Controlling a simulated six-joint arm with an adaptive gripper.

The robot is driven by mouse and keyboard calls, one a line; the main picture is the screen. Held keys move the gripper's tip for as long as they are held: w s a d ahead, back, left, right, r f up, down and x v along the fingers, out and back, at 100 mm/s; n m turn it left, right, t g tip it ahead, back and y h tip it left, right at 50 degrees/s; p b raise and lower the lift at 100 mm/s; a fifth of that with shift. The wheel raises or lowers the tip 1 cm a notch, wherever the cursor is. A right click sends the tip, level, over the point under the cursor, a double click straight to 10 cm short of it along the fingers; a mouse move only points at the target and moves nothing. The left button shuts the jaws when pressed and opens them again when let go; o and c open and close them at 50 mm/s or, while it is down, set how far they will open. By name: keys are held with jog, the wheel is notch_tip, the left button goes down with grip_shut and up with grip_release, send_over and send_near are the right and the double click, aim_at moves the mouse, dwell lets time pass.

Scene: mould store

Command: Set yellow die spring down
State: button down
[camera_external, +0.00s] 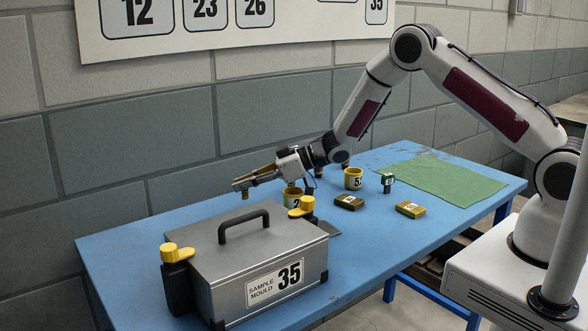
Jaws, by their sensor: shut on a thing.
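My gripper (241,184) reaches left from the wrist, above the blue table and behind the grey mould case.
The grey mould case (230,262), marked 35, with handle and yellow-topped clamps, fills the table's front left. The green mat (450,180) is clear.

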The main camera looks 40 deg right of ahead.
jog(key=shift+f, duration=1.35)
jog(key=shift+f, duration=0.15)
jog(key=c, duration=2)
grip_release()
jog(key=shift+c, duration=0.2)
jog(key=shift+d, duration=0.1)
jog(key=shift+s+d+r, duration=0.35)
jog(key=shift+d+r, duration=0.05)
jog(key=shift+d, duration=0.05)
jog(key=v, duration=1)
jog(key=shift+s+d+r, duration=0.15)
jog(key=shift+s, duration=0.1)
